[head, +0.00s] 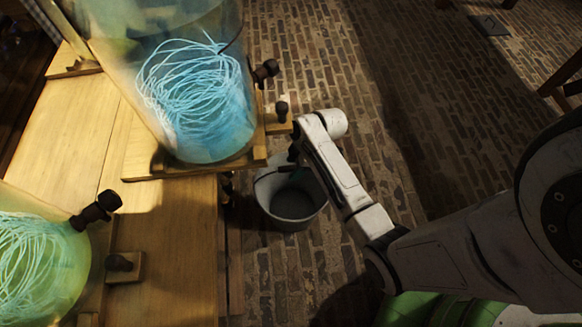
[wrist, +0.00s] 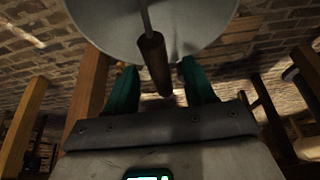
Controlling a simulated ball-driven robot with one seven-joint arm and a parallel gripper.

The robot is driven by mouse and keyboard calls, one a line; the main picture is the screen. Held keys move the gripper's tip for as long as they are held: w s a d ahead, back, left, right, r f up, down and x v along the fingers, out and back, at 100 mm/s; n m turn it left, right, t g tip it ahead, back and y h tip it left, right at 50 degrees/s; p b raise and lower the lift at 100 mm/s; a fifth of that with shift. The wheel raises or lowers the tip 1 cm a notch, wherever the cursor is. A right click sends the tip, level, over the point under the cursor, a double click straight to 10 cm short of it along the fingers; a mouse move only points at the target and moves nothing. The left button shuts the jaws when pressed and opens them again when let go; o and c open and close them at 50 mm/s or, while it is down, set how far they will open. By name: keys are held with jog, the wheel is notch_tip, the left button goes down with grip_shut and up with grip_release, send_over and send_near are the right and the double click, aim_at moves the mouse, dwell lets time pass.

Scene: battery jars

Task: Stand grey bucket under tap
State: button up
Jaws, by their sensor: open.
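The grey bucket (head: 294,205) is below my arm in the head view, over the brick floor beside the wooden table; I cannot tell whether it touches the floor. In the wrist view the bucket (wrist: 105,20) fills the top, and its brown handle grip (wrist: 153,62) reaches between the teal fingers of my gripper (wrist: 161,84). The fingers are open, one on each side of the grip, with gaps showing. In the head view my arm hides most of the gripper. Dark taps stick out from the blue jar (head: 265,70) and the green jar (head: 95,211).
The glass jar with blue coils (head: 200,100) and the jar with green coils (head: 35,265) stand on the wooden table (head: 165,245). Dark knobs (head: 282,110) sit on ledges beside them.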

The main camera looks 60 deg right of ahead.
jog(key=p+v, duration=0.2)
jog(key=v, duration=0.6)
jog(key=shift+s+r, duration=0.15)
jog(key=shift+r, duration=0.15)
